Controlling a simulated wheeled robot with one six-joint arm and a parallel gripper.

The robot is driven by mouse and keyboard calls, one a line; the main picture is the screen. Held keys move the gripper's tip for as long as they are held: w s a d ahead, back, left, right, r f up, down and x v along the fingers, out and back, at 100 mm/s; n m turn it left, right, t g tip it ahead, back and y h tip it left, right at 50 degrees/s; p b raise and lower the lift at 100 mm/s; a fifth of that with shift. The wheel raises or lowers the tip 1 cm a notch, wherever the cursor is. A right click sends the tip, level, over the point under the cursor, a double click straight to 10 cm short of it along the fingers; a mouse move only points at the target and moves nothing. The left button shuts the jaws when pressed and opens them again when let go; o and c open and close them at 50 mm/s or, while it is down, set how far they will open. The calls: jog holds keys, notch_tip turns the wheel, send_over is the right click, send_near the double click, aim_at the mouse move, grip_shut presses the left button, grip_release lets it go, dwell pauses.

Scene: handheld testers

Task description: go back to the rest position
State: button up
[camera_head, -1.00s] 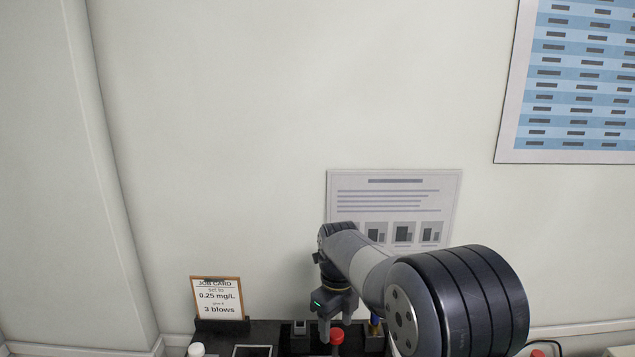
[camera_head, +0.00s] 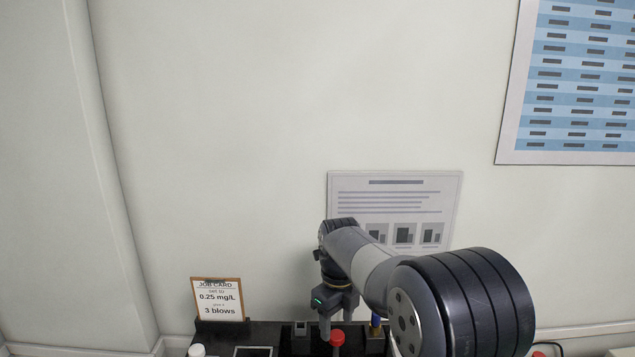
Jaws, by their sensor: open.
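My gripper (camera_head: 338,328) hangs pointing down from my arm near the bottom middle of the head view. Its fingers are apart and I see nothing held between them. A red-topped item (camera_head: 337,337) stands just below and in front of the fingers in the picture. I cannot tell whether the fingers touch it. My arm crosses the lower right and hides part of the bench.
A black bench unit (camera_head: 262,333) runs along the bottom edge. A job card (camera_head: 218,299) reading 0.25 mg/L and 3 blows stands at its left. A white cap (camera_head: 196,350) and a framed dark panel (camera_head: 253,352) are below it. A wall sheet (camera_head: 394,190) hangs behind.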

aim_at(337, 334)
notch_tip(337, 334, up, 7)
notch_tip(337, 334, down, 10)
jog(key=shift+s+f+p, duration=0.1)
jog(key=shift+p, duration=0.35)
jog(key=shift+n, duration=0.5)
jog(key=n, duration=0.3)
jog(key=shift+b, duration=0.3)
jog(key=n, duration=0.4)
jog(key=shift+n, duration=0.4)
jog(key=n+b, duration=0.1)
jog(key=n, duration=0.3)
jog(key=shift+n, duration=0.4)
jog(key=n+b, duration=0.1)
jog(key=n, duration=0.3)
jog(key=shift+n, duration=0.3)
jog(key=shift+r, duration=1.65)
